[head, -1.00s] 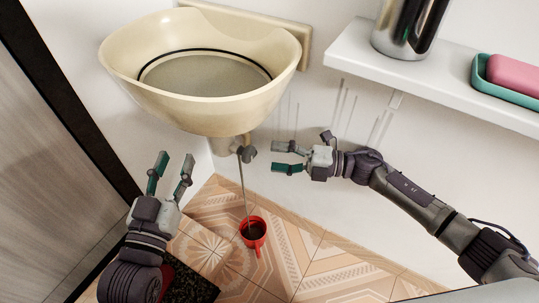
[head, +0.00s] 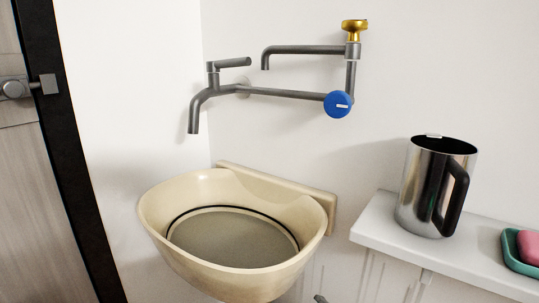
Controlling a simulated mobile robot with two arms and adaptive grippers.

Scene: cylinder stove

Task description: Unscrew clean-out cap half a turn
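The clean-out cap is out of the picture, below the bottom edge and under the cream wash basin (head: 170,255). The basin hangs on the wall, with a grey bottom and a dark ring inside. My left gripper is not in view. A small grey piece (head: 320,298) shows at the bottom edge, just right of the basin. It is probably part of my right gripper, but too little shows to tell its fingers or whether it touches anything.
Grey wall taps (head: 285,94) with a blue round knob (head: 337,104) and a gold knob (head: 354,27) hang above the basin. A white shelf (head: 385,235) at right holds a steel jug (head: 418,190) and a teal soap dish (head: 515,262). A door (head: 40,190) stands at left.

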